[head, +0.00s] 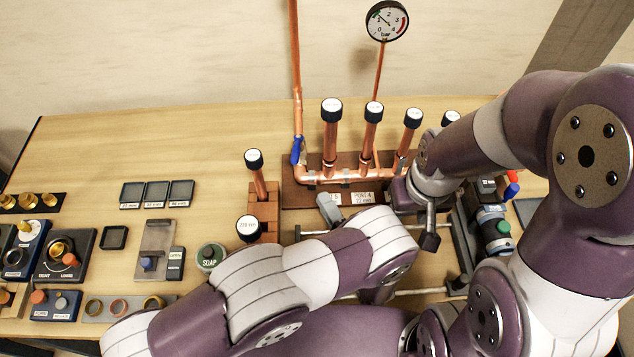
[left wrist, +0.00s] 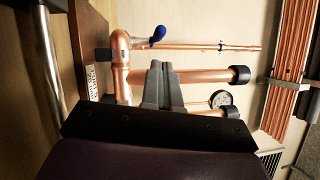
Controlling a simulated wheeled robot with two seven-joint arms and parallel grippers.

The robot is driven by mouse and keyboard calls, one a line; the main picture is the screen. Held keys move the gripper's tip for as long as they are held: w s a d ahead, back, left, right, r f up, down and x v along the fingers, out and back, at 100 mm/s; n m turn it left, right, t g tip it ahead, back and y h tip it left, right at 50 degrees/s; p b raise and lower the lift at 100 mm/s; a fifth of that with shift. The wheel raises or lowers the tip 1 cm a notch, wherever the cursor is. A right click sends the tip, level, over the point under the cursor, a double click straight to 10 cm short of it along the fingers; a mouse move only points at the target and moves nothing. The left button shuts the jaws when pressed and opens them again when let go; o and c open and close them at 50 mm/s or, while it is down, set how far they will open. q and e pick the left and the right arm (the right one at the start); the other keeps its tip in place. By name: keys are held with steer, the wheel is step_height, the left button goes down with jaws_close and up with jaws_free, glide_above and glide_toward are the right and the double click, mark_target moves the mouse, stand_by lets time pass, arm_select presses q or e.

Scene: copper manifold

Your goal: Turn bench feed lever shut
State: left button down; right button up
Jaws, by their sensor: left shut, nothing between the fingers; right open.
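The lever with a blue handle (head: 296,151) sits at the foot of the tall copper pipe at the left end of the manifold (head: 345,176). In the head view the handle lies roughly along the pipe. In the left wrist view the blue handle (left wrist: 158,34) angles away from its fitting beside the pipe. My left gripper (head: 328,206) is shut and empty, below and right of the lever. Its fingers (left wrist: 161,85) point towards the lever side and stay apart from it. My right gripper (head: 430,238) is open at the manifold's right; its fingers are partly hidden.
Capped copper stubs (head: 331,135) stand upright along the manifold. A pressure gauge (head: 387,20) rises behind. A wooden block with capped pipes (head: 264,205) and a soap tub (head: 211,256) are left of my left gripper. The table's back left is clear.

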arm_select(q)
steer(key=p, duration=0.3)
glide_toward(296, 148)
steer(key=x, duration=0.3)
steer(key=shift+a+f, duration=0.2)
steer(key=shift+a, duration=0.75)
steer(key=shift+w+a+b, duration=0.15)
steer(key=shift+a+b, duration=0.35)
steer(key=shift+a, duration=0.6)
steer(key=shift+w+a+b, duration=0.15)
steer(key=shift+a+b, duration=0.3)
steer(key=shift+a, duration=0.65)
